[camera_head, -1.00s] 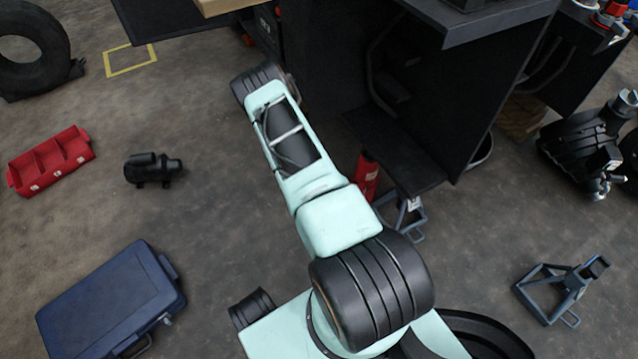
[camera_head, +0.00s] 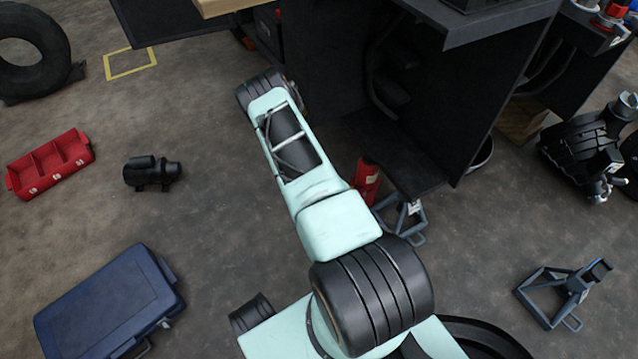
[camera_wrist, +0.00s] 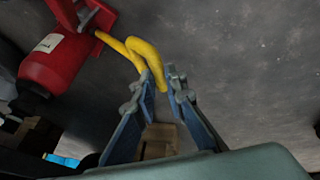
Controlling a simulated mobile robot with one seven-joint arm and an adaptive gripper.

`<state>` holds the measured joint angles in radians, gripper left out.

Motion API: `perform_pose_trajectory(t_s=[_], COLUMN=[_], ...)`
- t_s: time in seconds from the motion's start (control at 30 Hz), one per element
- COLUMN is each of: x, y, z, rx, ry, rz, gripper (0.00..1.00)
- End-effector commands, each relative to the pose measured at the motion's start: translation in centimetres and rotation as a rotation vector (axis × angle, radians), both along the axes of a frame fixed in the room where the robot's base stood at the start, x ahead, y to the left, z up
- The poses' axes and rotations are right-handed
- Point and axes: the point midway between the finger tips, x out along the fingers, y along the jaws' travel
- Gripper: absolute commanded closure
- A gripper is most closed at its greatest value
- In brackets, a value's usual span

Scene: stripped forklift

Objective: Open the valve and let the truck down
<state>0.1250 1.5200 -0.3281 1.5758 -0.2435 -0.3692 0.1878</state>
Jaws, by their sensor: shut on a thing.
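A red jack body (camera_wrist: 68,58) with a white label is in the wrist view at the upper left. A yellow bent handle (camera_wrist: 146,50) comes out of its side and curves to my fingertips. My gripper (camera_wrist: 160,80) has its two blue-grey fingers closed on the end of this yellow handle. In the head view a red cylinder (camera_head: 367,181) stands beside the dark truck (camera_head: 440,95), partly behind my arm; it looks like the same jack. My gripper is hidden in the head view. I cannot make out a separate valve.
A grey jack stand (camera_head: 408,218) is by the truck's low step. Another jack stand (camera_head: 565,292) is at the right. A blue case (camera_head: 105,310), a red bin (camera_head: 48,165) and a black motor (camera_head: 152,172) lie on the left floor. Bare floor lies between them.

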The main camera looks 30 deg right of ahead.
Motion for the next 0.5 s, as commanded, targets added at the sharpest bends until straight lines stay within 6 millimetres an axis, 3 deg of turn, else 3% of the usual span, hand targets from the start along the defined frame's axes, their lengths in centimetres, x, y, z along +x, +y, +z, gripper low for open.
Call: perform_pose_trajectory(t_s=[0.5], x=[0.56], y=[-0.30], z=[0.18], rx=[0.014], ry=[0.205], rz=[0.172], gripper=[1.00])
